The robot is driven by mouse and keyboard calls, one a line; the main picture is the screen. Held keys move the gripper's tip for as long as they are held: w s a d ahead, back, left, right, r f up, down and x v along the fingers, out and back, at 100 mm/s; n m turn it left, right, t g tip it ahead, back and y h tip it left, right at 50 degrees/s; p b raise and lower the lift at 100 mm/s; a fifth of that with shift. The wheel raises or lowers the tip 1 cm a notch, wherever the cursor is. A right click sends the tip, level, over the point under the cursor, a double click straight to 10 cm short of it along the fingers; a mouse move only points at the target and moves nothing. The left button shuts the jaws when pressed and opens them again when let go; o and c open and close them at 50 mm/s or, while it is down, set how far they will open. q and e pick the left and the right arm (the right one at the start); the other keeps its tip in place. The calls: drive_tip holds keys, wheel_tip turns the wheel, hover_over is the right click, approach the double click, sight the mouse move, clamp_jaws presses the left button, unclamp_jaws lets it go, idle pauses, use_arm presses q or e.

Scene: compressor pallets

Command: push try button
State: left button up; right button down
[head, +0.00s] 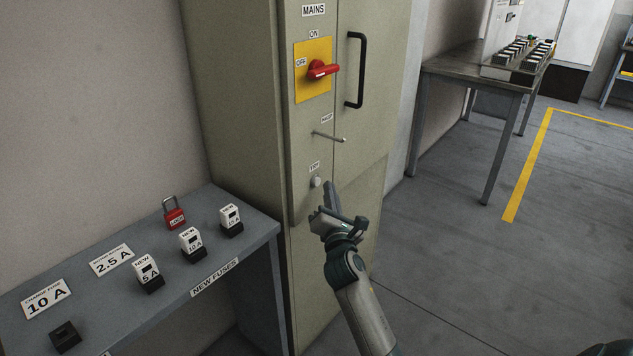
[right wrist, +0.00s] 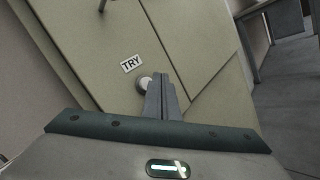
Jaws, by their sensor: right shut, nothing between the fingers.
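The TRY button (head: 316,181) is a small pale round knob on the narrow left panel of the beige cabinet (head: 365,150), below its TRY label (head: 314,166). In the right wrist view the button (right wrist: 144,83) sits just left of my fingertips, under the TRY label (right wrist: 132,63). My right gripper (head: 328,186) is shut and empty, its fingers pointing up toward the cabinet close to the button. I cannot tell whether the fingertips touch the button. The right gripper also shows in the wrist view (right wrist: 160,80). My left gripper is not in view.
Above the button are a metal rod handle (head: 330,136), a red MAINS switch (head: 322,70) on a yellow plate and a black door handle (head: 355,70). A grey table (head: 120,310) with fuses and a red padlock (head: 174,217) stands at left.

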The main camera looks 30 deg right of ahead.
drive_tip(key=shift+w, duration=0.15)
drive_tip(key=shift+w+a, duration=0.15)
drive_tip(key=shift+w, duration=0.1)
drive_tip(key=shift+w+a, duration=0.2)
drive_tip(key=shift+w, duration=0.3)
idle(1.0)
drive_tip(key=shift+s, duration=0.15)
drive_tip(key=shift+s+d+p, duration=0.35)
drive_tip(key=shift+s+p, duration=0.2)
drive_tip(key=shift+s, duration=0.2)
drive_tip(key=shift+s, duration=0.1)
drive_tip(key=shift+s+d+p, duration=0.4)
drive_tip(key=shift+s, duration=0.5)
drive_tip(key=shift+s+d+p, duration=0.35)
drive_tip(key=shift+s+p, duration=0.05)
drive_tip(key=shift+s, duration=0.5)
drive_tip(key=shift+s+d+p, duration=0.4)
drive_tip(key=shift+s, duration=0.5)
